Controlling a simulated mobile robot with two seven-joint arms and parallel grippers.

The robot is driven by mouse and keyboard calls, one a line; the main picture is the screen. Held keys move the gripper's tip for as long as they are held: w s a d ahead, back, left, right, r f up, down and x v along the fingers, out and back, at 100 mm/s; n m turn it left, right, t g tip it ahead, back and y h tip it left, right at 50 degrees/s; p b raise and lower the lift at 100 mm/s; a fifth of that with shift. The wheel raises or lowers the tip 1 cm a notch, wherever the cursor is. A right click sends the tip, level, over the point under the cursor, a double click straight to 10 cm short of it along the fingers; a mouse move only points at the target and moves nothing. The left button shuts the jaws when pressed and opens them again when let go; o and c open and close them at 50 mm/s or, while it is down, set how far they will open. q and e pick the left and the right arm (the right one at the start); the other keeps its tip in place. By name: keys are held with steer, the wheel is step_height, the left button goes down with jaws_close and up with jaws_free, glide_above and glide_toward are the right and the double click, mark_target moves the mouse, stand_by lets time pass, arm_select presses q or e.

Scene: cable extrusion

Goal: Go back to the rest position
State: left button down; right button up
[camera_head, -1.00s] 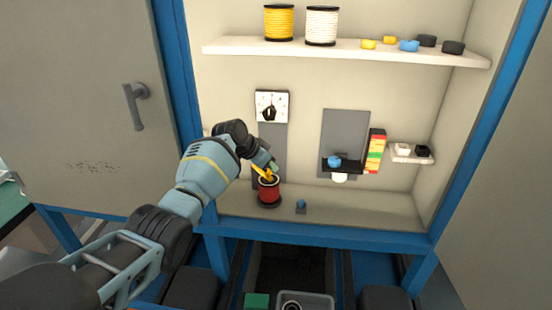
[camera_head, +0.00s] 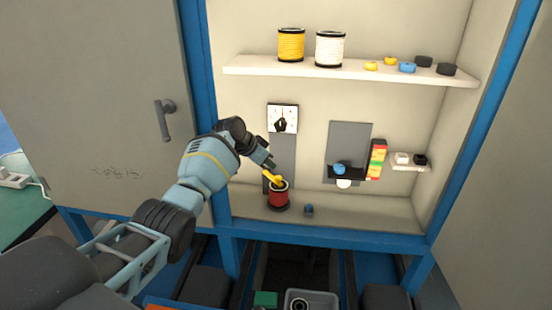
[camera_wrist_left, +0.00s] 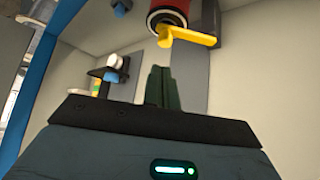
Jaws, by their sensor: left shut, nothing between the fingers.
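My left gripper (camera_head: 270,165) is in front of the cabinet's back wall, just above and left of a red spool (camera_head: 278,198). Its two dark fingers (camera_wrist_left: 159,86) are together in the left wrist view, with nothing between them. The spool stands upright on the cabinet's lower floor, with a yellow crank-like piece (camera_head: 271,179) at its top. In the left wrist view the red spool (camera_wrist_left: 166,14) and the yellow piece (camera_wrist_left: 186,37) lie beyond the fingertips, apart from them. My right gripper is not in view.
An upper shelf (camera_head: 340,70) holds yellow and white spools and several small rings. A dial (camera_head: 283,119), a grey panel (camera_head: 349,145) with a blue piece, and a small shelf (camera_head: 405,167) are on the back wall. The cabinet door (camera_head: 90,90) stands open at the left.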

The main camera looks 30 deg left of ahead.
arm_select(q)
steer(key=s+d+f+g+y, duration=0.15)
steer(key=s+d+f, duration=0.25)
steer(key=s+f, duration=0.65)
steer(key=s+d+f+g, duration=0.2)
steer(key=s+d+f, duration=0.3)
steer(key=s+f, duration=0.6)
steer(key=s+d+r+n+g+y, duration=0.1)
steer(key=s+d+r+n, duration=0.1)
steer(key=s, duration=1.4)
steer(key=s+d+r+n+y, duration=0.1)
steer(key=s+d+r+n, duration=0.15)
steer(key=s, duration=1.35)
steer(key=w+d+f+m+t+h, duration=0.1)
steer(key=w+f+t, duration=0.5)
steer(key=f, duration=0.4)
steer(key=shift+w+d+t+h, duration=0.15)
steer(key=shift+d+t+h, duration=0.15)
steer(key=shift+t, duration=0.35)
